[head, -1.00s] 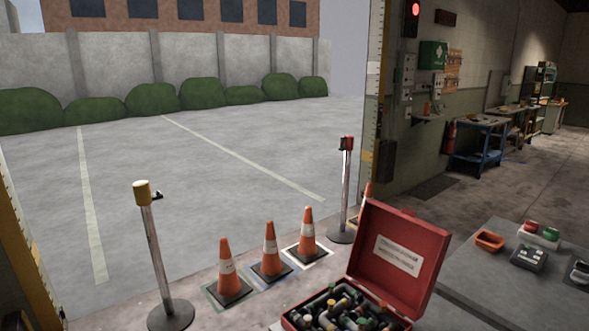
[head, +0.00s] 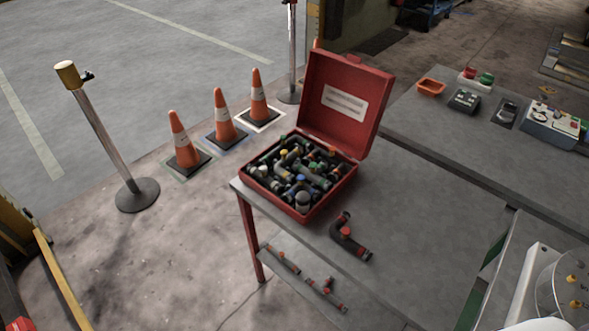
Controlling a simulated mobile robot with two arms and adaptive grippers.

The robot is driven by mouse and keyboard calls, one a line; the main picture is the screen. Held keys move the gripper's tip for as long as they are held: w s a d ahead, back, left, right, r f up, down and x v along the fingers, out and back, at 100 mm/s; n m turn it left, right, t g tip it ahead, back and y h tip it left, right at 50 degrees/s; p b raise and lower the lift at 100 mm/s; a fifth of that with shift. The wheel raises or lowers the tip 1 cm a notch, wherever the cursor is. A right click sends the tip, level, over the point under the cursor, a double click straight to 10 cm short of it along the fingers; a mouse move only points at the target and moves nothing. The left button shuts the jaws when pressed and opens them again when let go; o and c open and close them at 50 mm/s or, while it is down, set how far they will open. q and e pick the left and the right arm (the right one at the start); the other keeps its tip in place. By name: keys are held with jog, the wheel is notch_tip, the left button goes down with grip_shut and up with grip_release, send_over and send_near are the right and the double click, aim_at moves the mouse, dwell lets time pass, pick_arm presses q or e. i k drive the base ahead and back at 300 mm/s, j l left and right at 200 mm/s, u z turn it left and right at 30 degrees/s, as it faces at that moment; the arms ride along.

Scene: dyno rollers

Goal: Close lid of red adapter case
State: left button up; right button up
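The red adapter case (head: 347,165) stands on the near left corner of a grey table in the head view. Its lid (head: 326,66) is open and upright, leaning back, with a white label on its inner face. The case is filled with dark pipe adapters (head: 300,177) with coloured ends. Neither gripper can be made out in the head view.
A dark elbow adapter (head: 346,240) lies on the grey table (head: 400,215) beside the case. More adapters lie on a lower shelf (head: 305,285). An orange tray (head: 431,87) and control boxes (head: 549,122) stand behind. Cones (head: 181,140) and a post (head: 108,140) stand left.

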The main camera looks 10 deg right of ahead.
aim_at(344, 101)
jog(key=i+j+z, duration=0.35)
jog(key=i+z, duration=0.15)
jog(key=i+j+z, duration=0.7)
jog(key=j+z, duration=0.25)
jog(key=j, duration=0.25)
jog(key=j+z, duration=0.4)
jog(key=j, duration=0.3)
jog(key=j+z, duration=0.45)
jog(key=j, duration=0.35)
jog(key=k+j+z, duration=0.1)
jog(key=j+z, duration=0.35)
jog(key=j, duration=0.25)
